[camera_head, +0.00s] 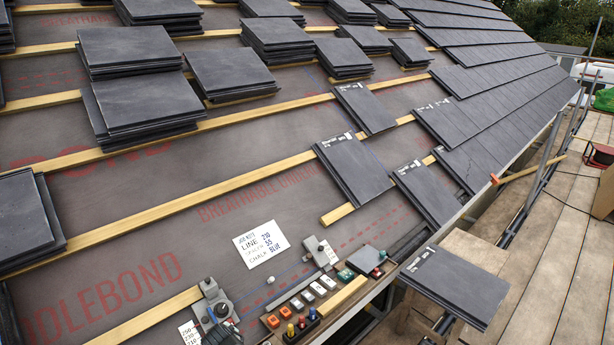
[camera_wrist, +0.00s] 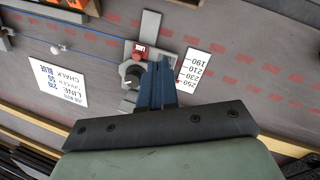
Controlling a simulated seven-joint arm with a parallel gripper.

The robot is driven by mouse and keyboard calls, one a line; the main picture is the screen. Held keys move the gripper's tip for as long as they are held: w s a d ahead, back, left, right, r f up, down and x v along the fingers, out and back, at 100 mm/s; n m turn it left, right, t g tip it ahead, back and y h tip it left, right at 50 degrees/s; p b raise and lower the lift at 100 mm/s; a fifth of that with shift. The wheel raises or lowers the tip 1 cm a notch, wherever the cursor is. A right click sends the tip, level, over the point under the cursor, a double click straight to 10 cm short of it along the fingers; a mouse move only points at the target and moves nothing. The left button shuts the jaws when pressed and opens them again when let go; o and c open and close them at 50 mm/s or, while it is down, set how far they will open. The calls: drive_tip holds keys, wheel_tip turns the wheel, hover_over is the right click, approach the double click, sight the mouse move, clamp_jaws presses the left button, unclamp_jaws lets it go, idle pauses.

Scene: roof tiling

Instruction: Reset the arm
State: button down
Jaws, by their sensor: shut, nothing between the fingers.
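My gripper (camera_wrist: 160,68) shows in the wrist view, with its two blue-grey fingers together and nothing between them. The same device (camera_head: 211,291) seems to stand at the lower left of the head view, beside a number scale card. My gripper cannot be made out in the head view.
A note card (camera_head: 261,243) lies on the membrane. A tray of small coloured blocks (camera_head: 312,292) lies near the roof edge. Stacks of slate tiles (camera_head: 130,50) rest on battens (camera_head: 180,203).

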drive_tip(key=s+d+f+m+g, duration=0.4)
drive_tip(key=s+d+f, duration=0.4)
drive_tip(key=d, duration=0.6)
drive_tip(key=s+d+f+m+g+h, duration=0.1)
drive_tip(key=s+d+f+m+g, duration=0.3)
drive_tip(key=s+d+f, duration=0.4)
drive_tip(key=s+d+f+m+g+h, duration=0.1)
drive_tip(key=s+d+f+m+g, duration=0.4)
drive_tip(key=s+d, duration=0.9)
drive_tip(key=d+f, duration=0.3)
drive_tip(key=d, duration=0.5)
drive_tip(key=shift+s+d, duration=0.25)
drive_tip(key=shift+s, duration=0.15)
